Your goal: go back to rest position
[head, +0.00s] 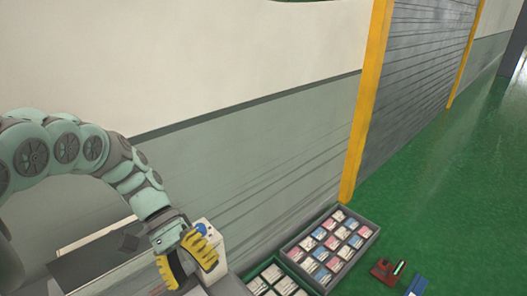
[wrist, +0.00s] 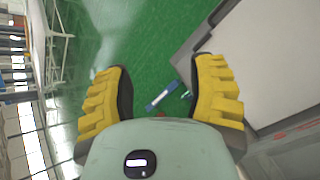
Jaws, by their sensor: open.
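My gripper (head: 186,261) shows at the lower left in the head view, at the end of my curved pale green arm. Its two yellow ribbed fingers point downward. In the wrist view, my gripper (wrist: 162,92) has its fingers spread wide apart with nothing between them. Green floor shows in the gap. No mattress can be made out in either view.
A grey crate (head: 325,281) and a green crate (head: 250,275), both with small packages, stand beside the wall. A red item (head: 385,271) and a blue item (head: 417,285) lie on green floor (head: 430,190), mostly clear. A yellow post (head: 362,110) edges a grey shutter.

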